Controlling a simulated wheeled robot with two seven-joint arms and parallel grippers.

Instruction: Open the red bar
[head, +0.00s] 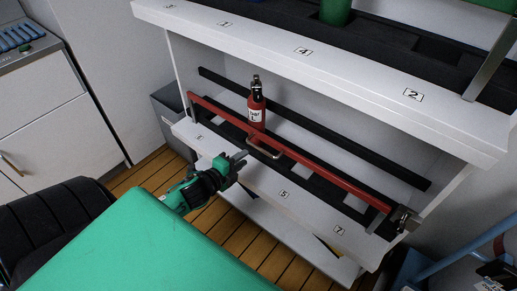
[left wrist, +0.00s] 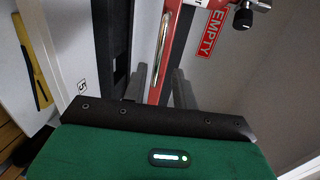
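The red bar (head: 325,175) runs across the front of the shelf in the head view, from the left side to a metal fitting at the right end. A small pale metal handle (head: 264,152) sticks out from its middle part. In the left wrist view the red bar (left wrist: 170,55) and its handle (left wrist: 161,38) lie just beyond the fingers. My left gripper (head: 238,158) is in front of the bar, just left of the handle. Its grey fingers (left wrist: 161,82) are apart with nothing held between them. My right gripper is not in view.
A red bottle (head: 257,109) with a white label stands behind the bar. A numbered white ledge (head: 300,50) is above. A grey bin (head: 172,115) stands left of the shelf. The metal fitting (head: 404,219) is at the bar's right end. A red EMPTY label (left wrist: 213,32) shows in the wrist view.

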